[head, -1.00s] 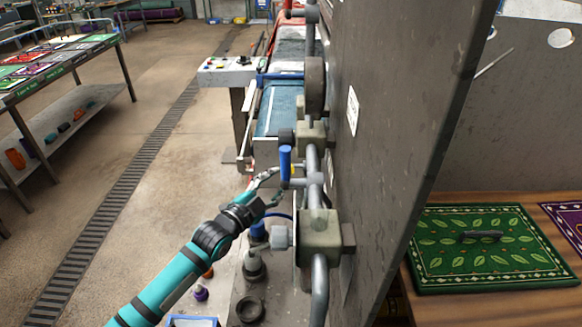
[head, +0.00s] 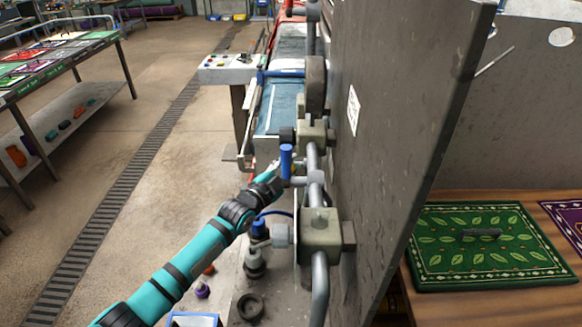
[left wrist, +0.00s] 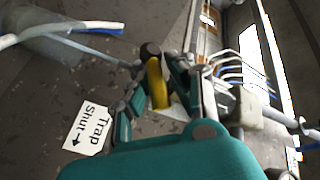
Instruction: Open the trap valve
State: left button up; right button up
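In the left wrist view a yellow valve handle (left wrist: 157,84) with a dark round end stands out from the grey panel. A white label beside it reads "Trap Shut" (left wrist: 87,128) with an arrow. My left gripper (left wrist: 155,70) is open, with the yellow handle between its two fingers; the fingers look near its sides, and I cannot tell whether they touch. In the head view my left gripper (head: 274,170) is at the pipework on the panel, just beside an upright blue handle (head: 286,161), and its fingertips are partly hidden. My right gripper is not in view.
Pipes and a square valve block (head: 320,232) run close along the grey panel (head: 400,130). A green leaf-patterned rug (head: 485,245) lies on a wooden table at right. Open floor lies left of my arm.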

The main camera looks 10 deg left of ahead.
pick_arm(q)
jog(key=shift+d+f, duration=0.1)
jog(key=shift+f, duration=0.1)
grip_shut()
